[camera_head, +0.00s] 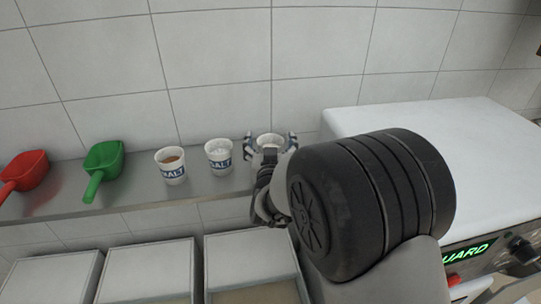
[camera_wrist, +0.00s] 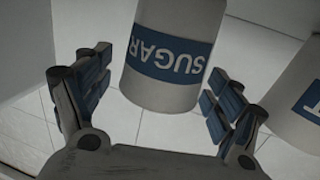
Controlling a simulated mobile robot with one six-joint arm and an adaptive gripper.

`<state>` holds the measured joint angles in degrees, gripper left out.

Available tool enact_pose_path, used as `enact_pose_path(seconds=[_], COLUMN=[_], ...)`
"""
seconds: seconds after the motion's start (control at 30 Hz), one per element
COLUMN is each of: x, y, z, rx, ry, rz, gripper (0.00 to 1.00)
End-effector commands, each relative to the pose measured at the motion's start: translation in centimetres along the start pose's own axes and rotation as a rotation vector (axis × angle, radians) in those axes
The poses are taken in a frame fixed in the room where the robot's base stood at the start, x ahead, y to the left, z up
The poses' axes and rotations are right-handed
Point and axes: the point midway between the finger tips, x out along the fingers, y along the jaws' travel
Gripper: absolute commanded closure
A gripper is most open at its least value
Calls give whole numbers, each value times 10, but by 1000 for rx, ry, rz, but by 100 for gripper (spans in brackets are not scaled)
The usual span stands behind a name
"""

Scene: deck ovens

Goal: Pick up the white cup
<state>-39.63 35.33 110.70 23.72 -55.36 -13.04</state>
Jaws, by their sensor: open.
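Three white cups with blue labels stand in a row on a metal shelf. The right cup (camera_head: 270,141) is at my gripper (camera_head: 271,146), mostly hidden behind it in the head view. In the wrist view this cup (camera_wrist: 170,50) shows a "SUGAR" label, upside down. My gripper is open, with one finger on each side of the cup. The left finger is apart from it; I cannot tell whether the right one touches. The middle cup (camera_head: 219,157) holds something white, and the left cup (camera_head: 173,166) something brown; both labels read "SALT".
A green scoop (camera_head: 103,168) and a red scoop (camera_head: 24,171) lie farther left on the shelf (camera_head: 135,184). A tiled wall (camera_head: 205,75) is close behind. A white oven top (camera_head: 440,125) stands to the right. In the wrist view a neighbouring cup (camera_wrist: 296,95) is close to the right finger.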

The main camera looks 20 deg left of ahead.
Motion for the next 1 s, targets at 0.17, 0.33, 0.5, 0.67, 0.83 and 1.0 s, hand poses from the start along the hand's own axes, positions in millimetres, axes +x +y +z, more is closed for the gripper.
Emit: enact_pose_path(seconds=[0.17, 0.33, 0.5, 0.67, 0.83, 1.0], x=[0, 0, 0, -1, -1, 0], y=[0, 0, 0, 0, 0, 0], z=[0, 0, 0, 0, 0, 0], rx=[0, 0, 1, 1, 1, 1], ry=[0, 0, 1, 1, 1, 1], rz=[0, 0, 0, 0, 0, 0], gripper=[16, 27, 39, 49, 61, 64])
